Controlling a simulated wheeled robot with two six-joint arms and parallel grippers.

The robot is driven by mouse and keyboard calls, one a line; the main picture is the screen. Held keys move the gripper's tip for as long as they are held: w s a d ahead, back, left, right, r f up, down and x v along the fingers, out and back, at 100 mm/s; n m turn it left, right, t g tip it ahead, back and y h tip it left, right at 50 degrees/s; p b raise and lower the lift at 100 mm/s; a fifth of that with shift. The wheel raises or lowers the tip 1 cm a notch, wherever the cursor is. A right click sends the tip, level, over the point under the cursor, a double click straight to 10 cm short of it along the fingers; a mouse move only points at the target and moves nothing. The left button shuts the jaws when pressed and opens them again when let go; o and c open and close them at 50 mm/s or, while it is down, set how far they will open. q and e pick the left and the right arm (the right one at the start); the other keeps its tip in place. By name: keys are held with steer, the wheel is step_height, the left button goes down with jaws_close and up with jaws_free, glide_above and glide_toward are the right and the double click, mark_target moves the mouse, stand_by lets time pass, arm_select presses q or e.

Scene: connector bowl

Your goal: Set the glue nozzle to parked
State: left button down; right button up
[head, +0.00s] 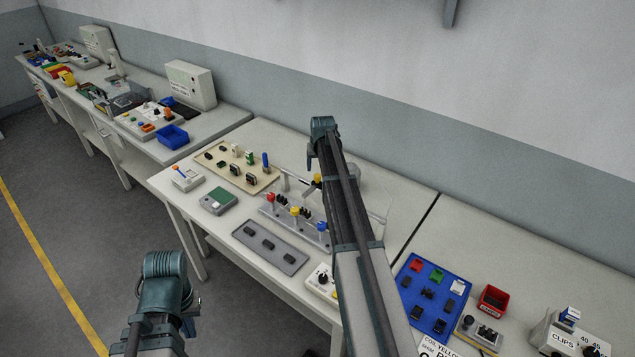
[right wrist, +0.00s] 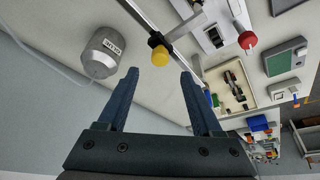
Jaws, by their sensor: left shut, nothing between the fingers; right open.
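A slim metal bar with a yellow knob (right wrist: 160,55) shows in the right wrist view; I take it to be the glue nozzle's swinging arm, though no label confirms it. The yellow knob also shows beside my right arm in the head view (head: 317,180). My right gripper (right wrist: 160,80) is open, its fingertips either side of the knob's near side, with no clear contact. A grey metal pot (right wrist: 102,52) with a label and a cable stands to the left in that view. My left gripper (head: 189,326) is shut and empty, low at the left, away from the bench. My right arm hides part of the fixture.
A rack with red, yellow and blue knobs (head: 296,212) stands close in front. A beige board (head: 236,178), a grey-green box (head: 218,201) and a grey tray (head: 270,247) lie around it. A blue tray (head: 433,292) and red bin (head: 492,300) are at the right.

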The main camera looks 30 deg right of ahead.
mark_target(317, 175)
steer(key=b+x, duration=0.5)
steer(key=x, duration=0.1)
steer(key=shift+w+f, duration=0.15)
steer(key=shift+f, duration=0.1)
steer(key=shift+r, duration=0.1)
jaws_close()
stand_by(1.1)
